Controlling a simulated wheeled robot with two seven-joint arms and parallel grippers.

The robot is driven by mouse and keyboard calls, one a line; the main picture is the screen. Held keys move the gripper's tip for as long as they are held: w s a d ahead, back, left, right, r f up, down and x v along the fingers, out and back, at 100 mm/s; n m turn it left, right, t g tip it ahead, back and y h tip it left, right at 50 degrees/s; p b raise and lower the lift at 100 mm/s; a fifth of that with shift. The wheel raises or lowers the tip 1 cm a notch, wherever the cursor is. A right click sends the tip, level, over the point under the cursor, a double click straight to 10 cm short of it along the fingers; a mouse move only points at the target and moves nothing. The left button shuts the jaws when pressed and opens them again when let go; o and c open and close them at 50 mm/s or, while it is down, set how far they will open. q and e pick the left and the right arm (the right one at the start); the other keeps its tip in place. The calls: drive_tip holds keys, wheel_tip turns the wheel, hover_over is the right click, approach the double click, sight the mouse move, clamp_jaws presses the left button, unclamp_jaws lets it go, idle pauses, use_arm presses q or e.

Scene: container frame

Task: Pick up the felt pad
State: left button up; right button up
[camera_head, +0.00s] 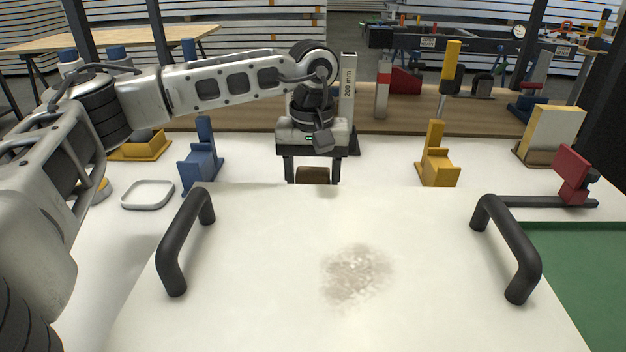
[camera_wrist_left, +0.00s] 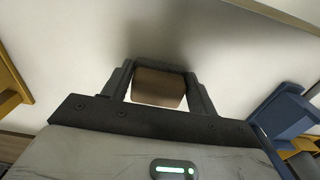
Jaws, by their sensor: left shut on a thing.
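The felt pad (camera_head: 313,175) is a small brown block. It sits between the fingers of my left gripper (camera_head: 312,178), just behind the far edge of the white panel. The brown pad (camera_wrist_left: 158,88) also shows in the left wrist view, with a finger of my left gripper (camera_wrist_left: 159,90) against each side. The gripper is shut on it. In the head view the panel's edge is close to the fingertips, and I cannot tell whether the pad is clear of the surface. My right gripper is not in view.
The white panel (camera_head: 250,270) has two black handles, left (camera_head: 185,240) and right (camera_head: 507,248), and a grey-brown smudge (camera_head: 356,275). A blue clamp (camera_head: 201,160) and a yellow clamp (camera_head: 437,160) flank the gripper. A 200 mm block (camera_head: 348,85) stands just behind it.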

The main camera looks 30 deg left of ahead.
sight(313, 175)
use_arm(q)
drive_tip(key=shift+r, duration=0.55)
wheel_tip(313, 175, up, 2)
drive_tip(key=shift+r+p, duration=0.25)
drive_tip(key=shift+p, duration=0.1)
drive_tip(key=s+d+r, duration=0.4)
drive_tip(key=s, duration=0.1)
drive_tip(key=s+d+r, duration=0.5)
drive_tip(key=shift+r+p, duration=0.1)
drive_tip(key=shift+p, duration=0.3)
drive_tip(key=shift+s+d+r, duration=0.1)
drive_tip(key=shift+s+d, duration=0.1)
drive_tip(key=shift+s, duration=0.05)
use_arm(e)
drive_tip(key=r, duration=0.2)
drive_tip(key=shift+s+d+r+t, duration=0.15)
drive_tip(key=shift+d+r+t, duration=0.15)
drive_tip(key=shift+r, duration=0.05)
use_arm(q)
drive_tip(key=shift+o, duration=0.8)
drive_tip(key=shift+r, duration=0.1)
drive_tip(key=shift+c, duration=0.4)
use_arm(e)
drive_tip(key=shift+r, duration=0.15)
